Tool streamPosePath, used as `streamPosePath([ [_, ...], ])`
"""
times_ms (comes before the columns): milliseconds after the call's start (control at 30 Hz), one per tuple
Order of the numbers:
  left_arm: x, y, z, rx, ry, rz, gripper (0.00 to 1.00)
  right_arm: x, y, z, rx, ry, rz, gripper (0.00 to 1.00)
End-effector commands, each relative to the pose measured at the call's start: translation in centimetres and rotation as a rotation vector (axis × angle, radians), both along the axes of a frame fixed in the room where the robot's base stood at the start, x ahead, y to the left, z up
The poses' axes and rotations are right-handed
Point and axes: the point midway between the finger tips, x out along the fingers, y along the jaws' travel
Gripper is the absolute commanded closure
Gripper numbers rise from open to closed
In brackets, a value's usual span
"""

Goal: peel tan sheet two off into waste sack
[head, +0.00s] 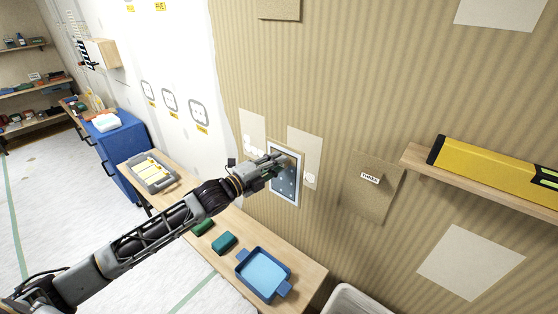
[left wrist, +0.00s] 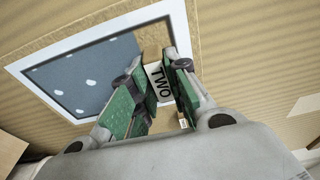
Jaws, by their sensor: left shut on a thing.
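My left gripper (head: 275,161) is at the striped wall, by the top of a white-edged blue-grey patch (head: 287,188) with white spots. In the left wrist view the gripper (left wrist: 156,66) is shut, with a white label reading TWO (left wrist: 161,84) between its green-padded fingers. The label marks tan sheet two; a small tan area (left wrist: 152,36) shows inside the white edge behind the fingers. Most of the sheet is hidden or cannot be told apart. A white-rimmed container (head: 352,300), perhaps the waste sack, is partly in view at the bottom. My right gripper is not in view.
A tan sheet labelled THREE (head: 371,179) is on the wall to the right. A shelf (head: 408,156) with a yellow level (head: 490,166) juts out at right. The bench (head: 310,272) below holds a blue tray (head: 285,290), a teal block (head: 224,243) and a grey tray (head: 151,186).

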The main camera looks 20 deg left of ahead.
Motion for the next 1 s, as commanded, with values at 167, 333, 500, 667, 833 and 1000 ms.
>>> streamPosePath([
  [167, -0.8, 0.3, 0.0, -0.001, 0.001, 0.000, 1.00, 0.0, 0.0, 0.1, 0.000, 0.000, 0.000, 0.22],
  [333, -1.3, 0.5, 0.1, 0.000, 0.000, -0.001, 1.00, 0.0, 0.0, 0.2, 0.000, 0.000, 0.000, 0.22],
  [500, -1.3, 0.5, 0.1, -0.001, -0.001, 0.000, 1.00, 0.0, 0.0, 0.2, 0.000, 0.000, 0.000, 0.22],
  [667, -1.3, 0.5, 0.1, -0.001, -0.001, 0.000, 1.00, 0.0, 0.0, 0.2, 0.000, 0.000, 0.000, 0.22],
  [833, -1.3, 0.5, 0.1, -0.001, -0.001, 0.000, 1.00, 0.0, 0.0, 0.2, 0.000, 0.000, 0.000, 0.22],
  [1000, -1.3, 0.5, 0.1, -0.001, -0.001, 0.000, 1.00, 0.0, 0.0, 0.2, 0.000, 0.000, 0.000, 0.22],
])
